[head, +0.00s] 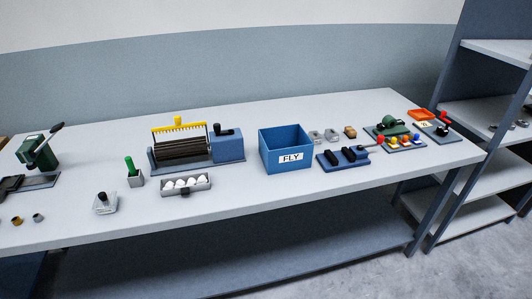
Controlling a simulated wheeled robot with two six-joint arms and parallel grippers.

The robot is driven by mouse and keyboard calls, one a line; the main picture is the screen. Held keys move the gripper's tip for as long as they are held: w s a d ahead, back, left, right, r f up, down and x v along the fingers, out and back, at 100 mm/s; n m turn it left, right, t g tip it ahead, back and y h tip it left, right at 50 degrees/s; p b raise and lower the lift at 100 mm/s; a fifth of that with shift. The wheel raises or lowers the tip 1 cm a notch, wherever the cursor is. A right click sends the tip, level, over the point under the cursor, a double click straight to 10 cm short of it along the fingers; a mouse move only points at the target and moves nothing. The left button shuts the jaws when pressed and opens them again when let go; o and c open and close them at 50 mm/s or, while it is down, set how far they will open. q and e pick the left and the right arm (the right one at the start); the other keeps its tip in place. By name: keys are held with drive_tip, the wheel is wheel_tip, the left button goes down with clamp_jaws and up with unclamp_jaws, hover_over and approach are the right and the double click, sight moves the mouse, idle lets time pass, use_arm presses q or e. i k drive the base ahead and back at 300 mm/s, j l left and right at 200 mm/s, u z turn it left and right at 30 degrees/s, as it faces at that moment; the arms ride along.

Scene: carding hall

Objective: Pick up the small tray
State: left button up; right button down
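A small grey tray (203,189) sits near the front edge of the table (260,197), left of the middle. Several white tufts lie in it, and a dark tab or handle shows on its front side. It stands in front of the carding machine (183,150) with the dark roller and yellow comb. Neither of my grippers is in view, and nothing is touching the tray.
A blue box (270,155) labelled FLY stands right of the tray. A grey holder (136,180) with a green handle and a grey block (105,203) with a dark knob stand to its left. A shelf rack (485,108) is at the far right.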

sight(182, 185)
drive_tip(key=i+l+u, duration=0.1)
drive_tip(key=l, duration=0.3)
drive_tip(key=i+l+u, duration=0.1)
drive_tip(key=l, duration=0.3)
drive_tip(key=i+l+u, duration=0.1)
drive_tip(key=l, duration=0.3)
drive_tip(key=i, duration=0.05)
